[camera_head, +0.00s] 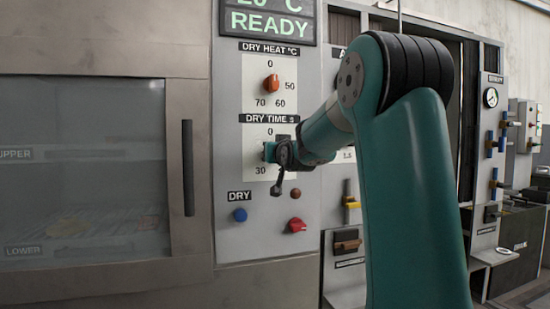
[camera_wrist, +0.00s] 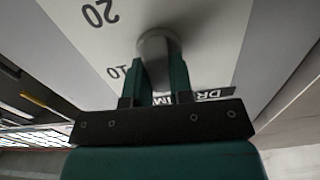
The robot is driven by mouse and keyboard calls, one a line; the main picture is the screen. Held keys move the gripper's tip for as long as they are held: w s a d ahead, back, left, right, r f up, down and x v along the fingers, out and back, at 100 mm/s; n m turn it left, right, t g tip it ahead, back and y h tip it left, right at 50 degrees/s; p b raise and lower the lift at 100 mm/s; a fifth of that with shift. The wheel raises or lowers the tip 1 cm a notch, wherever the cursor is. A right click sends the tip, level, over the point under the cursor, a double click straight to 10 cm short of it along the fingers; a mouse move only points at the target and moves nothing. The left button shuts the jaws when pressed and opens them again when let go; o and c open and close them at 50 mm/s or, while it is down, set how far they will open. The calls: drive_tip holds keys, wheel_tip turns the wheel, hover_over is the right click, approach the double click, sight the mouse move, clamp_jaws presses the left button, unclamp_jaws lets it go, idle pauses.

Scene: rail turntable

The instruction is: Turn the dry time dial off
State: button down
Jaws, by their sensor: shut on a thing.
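The DRY TIME dial plate (camera_head: 258,168) is on the grey control panel, with 0 at its top and 30 at lower left. My gripper (camera_head: 270,152) is at the middle of this plate and hides the knob in the head view. In the wrist view, the grey knob (camera_wrist: 157,45) is between the two green fingers of my gripper (camera_wrist: 160,68), which are shut on it. The numbers 10 and 20 show on the plate beside it. I cannot tell which number the knob points to.
Above is the DRY HEAT dial with an orange knob (camera_head: 271,83), under a READY display (camera_head: 267,20). Below are a blue DRY button (camera_head: 240,215) and a red knob (camera_head: 297,225). A glass oven door (camera_head: 85,160) with a dark handle (camera_head: 188,168) is at left.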

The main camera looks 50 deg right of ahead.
drive_tip(key=shift+n, duration=0.5)
drive_tip(key=shift+f, duration=0.1)
drive_tip(key=c, duration=1)
unclamp_jaws()
drive_tip(key=shift+a, duration=0.1)
drive_tip(key=p+v, duration=0.7)
drive_tip(key=v, duration=1)
drive_tip(key=shift+s, duration=0.2)
